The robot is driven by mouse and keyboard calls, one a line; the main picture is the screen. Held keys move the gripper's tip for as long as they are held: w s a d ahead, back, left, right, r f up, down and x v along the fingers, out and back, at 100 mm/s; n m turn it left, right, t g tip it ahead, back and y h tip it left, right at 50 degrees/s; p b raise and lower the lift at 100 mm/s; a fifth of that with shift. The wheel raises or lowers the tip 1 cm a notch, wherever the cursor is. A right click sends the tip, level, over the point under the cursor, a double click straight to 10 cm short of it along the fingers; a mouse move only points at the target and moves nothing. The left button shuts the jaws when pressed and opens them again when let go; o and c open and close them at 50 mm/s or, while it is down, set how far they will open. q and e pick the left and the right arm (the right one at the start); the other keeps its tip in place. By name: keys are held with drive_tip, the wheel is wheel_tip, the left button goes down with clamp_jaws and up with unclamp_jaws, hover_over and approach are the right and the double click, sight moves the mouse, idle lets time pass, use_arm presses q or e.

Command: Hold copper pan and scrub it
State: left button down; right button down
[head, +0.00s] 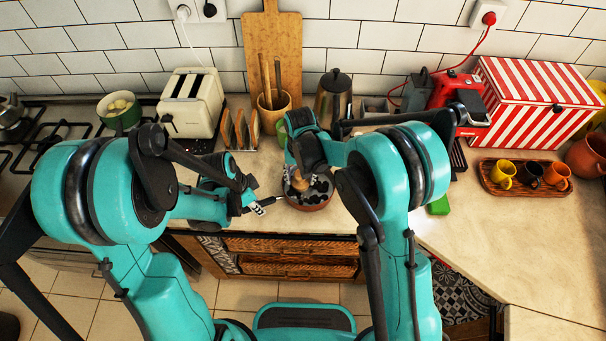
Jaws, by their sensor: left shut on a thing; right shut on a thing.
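The copper pan (308,206) sits on the counter near its front edge, with a reddish-brown rim and a dark inside. My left gripper (262,206) is at the pan's left side, shut on its dark handle; the grip itself is small in the picture. My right gripper (303,184) reaches down over the pan from above. It is shut on a small brown scrubber, mostly hidden by the fingers, inside or just above the pan. Whether the scrubber touches the pan's bottom cannot be told.
A green sponge (438,206) lies to the right. A tray (487,181) with cups, a red-striped box (535,100) and a red coffee machine (455,92) stand further right. A toaster (192,102), toast rack and dark kettle (334,98) stand behind.

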drive_tip(key=shift+s+a, duration=0.35)
drive_tip(key=shift+s, duration=0.45)
drive_tip(key=shift+s+d+r, duration=0.1)
drive_tip(key=shift+s+d, duration=0.15)
drive_tip(key=shift+s, duration=0.3)
drive_tip(key=shift+s+d+r, duration=0.1)
drive_tip(key=shift+s+d, duration=0.15)
drive_tip(key=shift+s, duration=0.25)
drive_tip(key=shift+s+d+f, duration=0.1)
drive_tip(key=shift+s+d, duration=0.05)
drive_tip(key=shift+d, duration=0.55)
drive_tip(key=shift+s+d+f, duration=0.1)
drive_tip(key=shift+s+d, duration=0.05)
drive_tip(key=shift+d, duration=0.55)
drive_tip(key=shift+w+d+r, duration=0.1)
drive_tip(key=shift+w+d, duration=0.15)
drive_tip(key=shift+d, duration=0.25)
drive_tip(key=shift+w+d, duration=0.2)
drive_tip(key=shift+d, duration=0.3)
drive_tip(key=shift+w+d, duration=0.2)
drive_tip(key=shift+w, duration=0.35)
drive_tip(key=shift+w+d, duration=0.2)
drive_tip(key=shift+w, duration=0.35)
drive_tip(key=shift+w, duration=0.15)
